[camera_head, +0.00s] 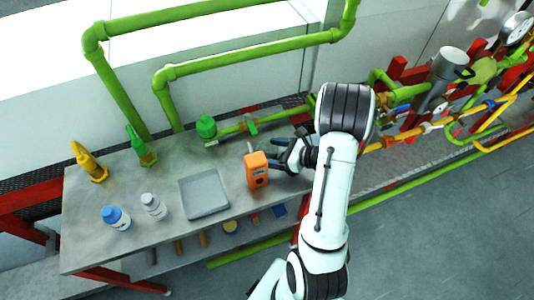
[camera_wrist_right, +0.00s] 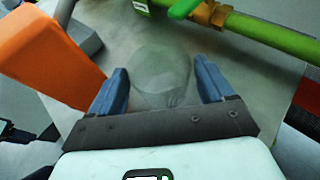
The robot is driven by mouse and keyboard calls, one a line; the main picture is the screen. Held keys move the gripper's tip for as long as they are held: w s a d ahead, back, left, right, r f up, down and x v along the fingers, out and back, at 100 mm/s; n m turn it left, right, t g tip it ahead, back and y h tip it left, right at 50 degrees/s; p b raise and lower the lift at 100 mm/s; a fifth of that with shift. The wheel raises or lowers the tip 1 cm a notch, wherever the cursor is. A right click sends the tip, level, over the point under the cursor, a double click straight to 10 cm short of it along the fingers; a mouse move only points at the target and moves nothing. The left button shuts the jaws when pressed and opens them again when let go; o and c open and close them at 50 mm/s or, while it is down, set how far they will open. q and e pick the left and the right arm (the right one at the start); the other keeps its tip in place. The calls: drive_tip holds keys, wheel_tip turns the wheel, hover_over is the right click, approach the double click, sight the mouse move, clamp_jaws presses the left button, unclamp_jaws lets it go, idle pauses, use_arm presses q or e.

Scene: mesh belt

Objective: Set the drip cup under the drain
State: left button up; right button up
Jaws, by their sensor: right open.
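A see-through, greyish round cup (camera_wrist_right: 163,72) shows in the right wrist view, over the grey bench top. My right gripper (camera_wrist_right: 161,68) is open, with one blue finger on each side of the cup; I cannot tell whether either finger touches it. In the head view the right gripper (camera_head: 277,153) is low over the bench, just right of an orange device, and I cannot make out the cup there. A green pipe with a brass fitting (camera_wrist_right: 210,14) and a green handle (camera_wrist_right: 186,8) lies beyond the cup. I cannot tell which part is the drain. My left gripper is out of view.
The orange device (camera_head: 257,170) stands close to the right gripper and shows in the wrist view (camera_wrist_right: 50,48). A grey tray (camera_head: 204,194), a blue-capped bottle (camera_head: 116,218), a white bottle (camera_head: 153,206), and yellow (camera_head: 89,162) and green (camera_head: 140,146) bottles stand further left on the bench (camera_head: 85,240).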

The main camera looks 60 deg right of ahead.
drive_tip(key=shift+s, duration=0.15)
drive_tip(key=shift+c, duration=0.6)
drive_tip(key=c, duration=0.8)
drive_tip(key=shift+o, duration=0.2)
